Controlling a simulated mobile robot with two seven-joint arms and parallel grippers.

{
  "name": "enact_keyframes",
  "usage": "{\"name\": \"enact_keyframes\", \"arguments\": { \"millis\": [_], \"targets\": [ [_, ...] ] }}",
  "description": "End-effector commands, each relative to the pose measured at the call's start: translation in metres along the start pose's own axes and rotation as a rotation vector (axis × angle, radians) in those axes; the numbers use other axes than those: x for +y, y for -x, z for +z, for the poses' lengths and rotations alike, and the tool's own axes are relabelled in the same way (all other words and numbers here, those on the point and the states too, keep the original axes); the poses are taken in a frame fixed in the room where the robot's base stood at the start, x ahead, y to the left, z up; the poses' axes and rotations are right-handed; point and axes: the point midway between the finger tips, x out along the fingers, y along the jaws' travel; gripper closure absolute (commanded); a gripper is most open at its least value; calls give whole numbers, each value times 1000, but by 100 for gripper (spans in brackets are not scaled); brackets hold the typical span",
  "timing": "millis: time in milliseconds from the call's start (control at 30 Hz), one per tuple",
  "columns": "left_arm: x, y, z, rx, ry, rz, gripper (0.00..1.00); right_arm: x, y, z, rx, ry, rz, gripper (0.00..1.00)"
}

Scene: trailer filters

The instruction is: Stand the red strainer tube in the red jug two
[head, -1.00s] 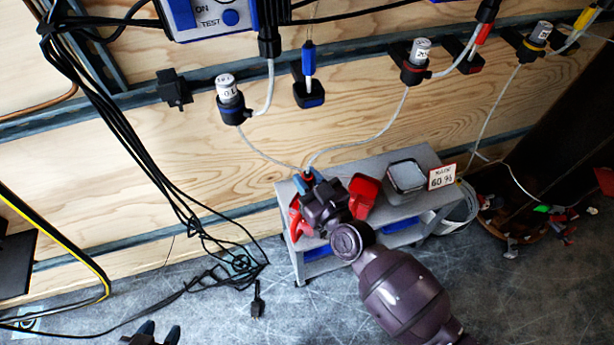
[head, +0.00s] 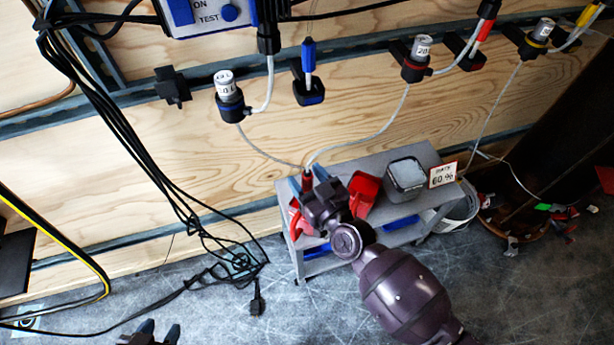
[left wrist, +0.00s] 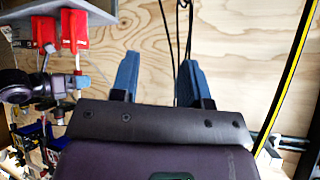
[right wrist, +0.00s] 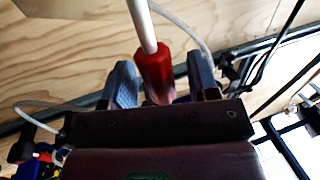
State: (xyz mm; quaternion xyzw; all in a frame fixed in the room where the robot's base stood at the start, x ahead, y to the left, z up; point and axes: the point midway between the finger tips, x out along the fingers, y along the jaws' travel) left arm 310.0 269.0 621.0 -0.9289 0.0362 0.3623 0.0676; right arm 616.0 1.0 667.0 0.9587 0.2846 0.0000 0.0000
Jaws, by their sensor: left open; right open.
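The red strainer tube (head: 307,180) is upright at the end of a thin white hose, above the left part of the grey cart. In the right wrist view its red end (right wrist: 155,75) lies between my right fingers, which are spread apart. My right gripper (head: 308,182) is open around it. Two red jugs stand on the cart: one (head: 364,188) right of my right wrist, one (head: 295,218) partly hidden by it. I cannot read which is two. My left gripper (head: 158,332) is open and empty.
A grey square container (head: 405,178) and a 60 % sign (head: 443,175) stand at the cart's right. White hoses and holders line the wooden wall above. Black cables (head: 225,262) hang and lie on the floor at left.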

Motion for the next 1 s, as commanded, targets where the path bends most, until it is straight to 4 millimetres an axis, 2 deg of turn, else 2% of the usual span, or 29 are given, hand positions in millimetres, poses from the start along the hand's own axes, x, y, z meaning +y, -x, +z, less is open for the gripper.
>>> {"name": "enact_keyframes", "arguments": {
  "millis": [167,300,500,700,1000],
  "targets": [
    [0,0,-4,9,-24,-2,57,0,3,1,-2,0,0,45],
    [-1,3,-13,26,-15,-3,57,1,32,-2,1,4,0,45],
    [-2,5,-14,24,-2,-4,57,1,71,-2,1,3,0,45],
    [-3,4,-10,12,5,-4,57,0,97,-2,2,2,0,45],
    [-3,4,-8,7,10,-6,57,0,108,-1,2,0,0,45]
  ]
}}
